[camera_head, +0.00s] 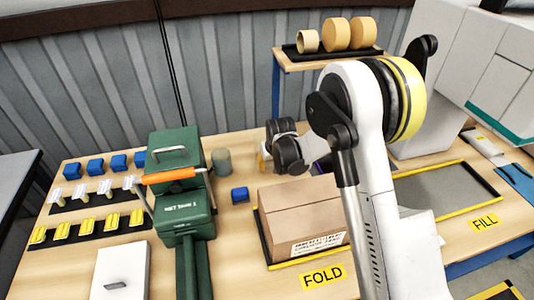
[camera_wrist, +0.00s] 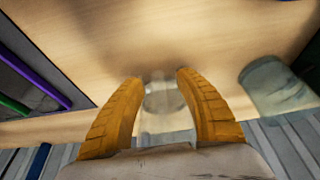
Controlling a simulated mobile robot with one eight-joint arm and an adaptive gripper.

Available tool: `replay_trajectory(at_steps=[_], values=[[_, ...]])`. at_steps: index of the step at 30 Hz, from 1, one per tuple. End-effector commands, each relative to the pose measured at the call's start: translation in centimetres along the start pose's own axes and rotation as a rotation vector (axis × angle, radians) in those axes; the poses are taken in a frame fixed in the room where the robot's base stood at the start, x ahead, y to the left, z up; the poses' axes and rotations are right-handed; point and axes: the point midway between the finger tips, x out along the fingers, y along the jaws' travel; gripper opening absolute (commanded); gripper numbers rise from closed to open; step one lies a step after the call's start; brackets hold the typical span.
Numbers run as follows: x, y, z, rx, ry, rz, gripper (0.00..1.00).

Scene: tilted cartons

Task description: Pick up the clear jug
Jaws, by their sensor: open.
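The clear jug (camera_wrist: 165,100) appears in the wrist view as a see-through rounded shape between the two orange fingers of my gripper (camera_wrist: 160,85). Its outline is faint, and I cannot tell whether the fingers touch it. My gripper is open, one finger on each side of the jug. In the head view my arm mostly hides the gripper (camera_head: 262,156), which is low over the table behind the carton. I cannot make out the jug clearly there.
A grey-green cylinder (camera_head: 222,161) stands left of my gripper; it also shows in the wrist view (camera_wrist: 278,86). A blue block (camera_head: 240,194), a brown carton (camera_head: 300,212) and a green machine (camera_head: 181,180) are nearby. A corrugated wall (camera_head: 110,85) is behind the table.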

Motion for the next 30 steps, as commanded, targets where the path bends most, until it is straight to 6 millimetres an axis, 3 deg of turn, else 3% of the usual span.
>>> replay_trajectory(at_steps=[2,6,22,30], values=[[-0.1,0.0,0.0,0.000,0.000,0.000,0.40],[-0.1,0.0,0.0,0.000,0.000,0.000,0.00],[-0.3,0.0,-0.1,0.000,0.000,0.000,0.00],[-1.8,0.0,-0.8,0.000,0.000,0.000,0.00]])
